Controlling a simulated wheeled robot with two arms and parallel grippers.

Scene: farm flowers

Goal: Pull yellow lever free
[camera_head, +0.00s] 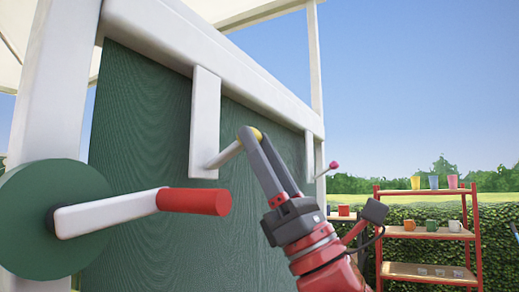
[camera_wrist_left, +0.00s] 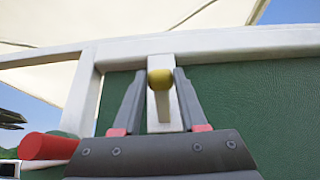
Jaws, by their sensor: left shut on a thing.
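The yellow lever shows as a yellow knob (camera_head: 257,134) on the end of a pale rod (camera_head: 226,155), which comes out of a white vertical plate on the green panel. My left gripper (camera_head: 252,137) is at the knob, with its fingers closed on it. In the left wrist view the round knob (camera_wrist_left: 160,79) sits between the two fingertips of the left gripper (camera_wrist_left: 158,78). The fingers hide part of the knob in the head view.
A green wheel with a white crank and red handle (camera_head: 194,201) juts out at the left. A pink-tipped lever (camera_head: 333,165) stands to the right. A red shelf (camera_head: 425,233) with cups is further right.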

